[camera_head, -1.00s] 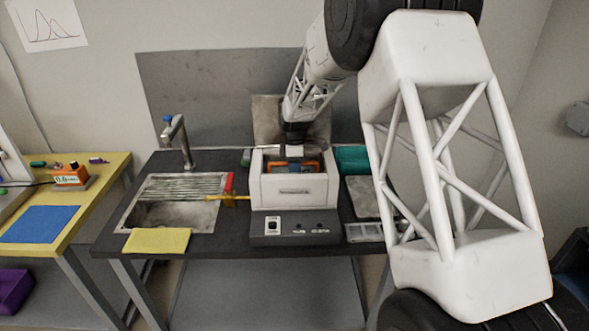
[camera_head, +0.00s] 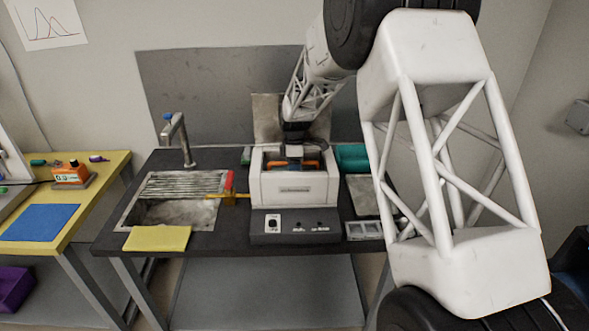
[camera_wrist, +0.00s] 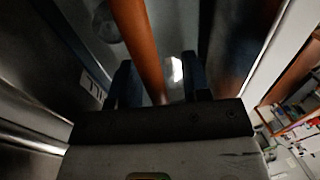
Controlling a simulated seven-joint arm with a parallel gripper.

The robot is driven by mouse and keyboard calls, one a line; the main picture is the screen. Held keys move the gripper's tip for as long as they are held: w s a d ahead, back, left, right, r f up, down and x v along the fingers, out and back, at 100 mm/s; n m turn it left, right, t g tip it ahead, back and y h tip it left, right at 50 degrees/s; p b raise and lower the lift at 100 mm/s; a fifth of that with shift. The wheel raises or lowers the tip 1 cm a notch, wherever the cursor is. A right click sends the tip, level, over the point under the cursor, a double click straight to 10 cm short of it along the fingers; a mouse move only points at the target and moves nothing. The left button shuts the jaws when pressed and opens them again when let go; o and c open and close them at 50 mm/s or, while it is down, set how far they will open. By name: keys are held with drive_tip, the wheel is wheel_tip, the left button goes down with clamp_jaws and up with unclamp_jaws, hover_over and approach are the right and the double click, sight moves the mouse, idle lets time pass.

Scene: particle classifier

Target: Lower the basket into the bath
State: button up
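The bath is the white box (camera_head: 293,190) on the dark bench, above a grey panel with a switch and labels. My gripper (camera_head: 293,160) reaches straight down into its open top. The basket shows only as its orange handle (camera_head: 311,164), just above the bath's front wall; its body is hidden inside. How deep the basket sits cannot be seen.
A sink (camera_head: 165,208) with a tap (camera_head: 178,140) is left of the bath, with a yellow cloth (camera_head: 157,239) at its front. A red and yellow item (camera_head: 229,184) lies between them. A teal item (camera_head: 352,157) and a grey tray (camera_head: 363,230) are at the right.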

drive_tip(key=shift+r, duration=0.1)
wheel_tip(320, 180, up, 7)
drive_tip(key=w, duration=0.1)
drive_tip(key=shift+w+r, duration=0.2)
drive_tip(key=shift+w, duration=0.05)
idle(0.5)
drive_tip(key=shift+s+r, duration=0.1)
drive_tip(key=shift+s+d+r, duration=0.1)
drive_tip(key=shift+s+r, duration=0.05)
drive_tip(key=shift+r, duration=0.05)
drive_tip(key=s+d+r+m+t, duration=0.1)
drive_tip(key=s+d+r+m, duration=0.3)
drive_tip(key=s, duration=0.5)
drive_tip(key=s+d+r+m+t, duration=0.1)
drive_tip(key=s+d+r+m, duration=0.15)
drive_tip(key=s+r, duration=0.4)
drive_tip(key=s+d+r+m+t, duration=0.1)
drive_tip(key=s+d+r+m, duration=0.25)
drive_tip(key=s, duration=0.75)
drive_tip(key=s+d+f+m+t, duration=0.1)
drive_tip(key=s+m, duration=0.3)
drive_tip(key=s, duration=0.9)
drive_tip(key=s+d+f+m, duration=0.2)
drive_tip(key=s+d+m, duration=0.1)
drive_tip(key=s, duration=1)
drive_tip(key=shift+d+m+t, duration=0.4)
drive_tip(key=shift+m, duration=0.2)
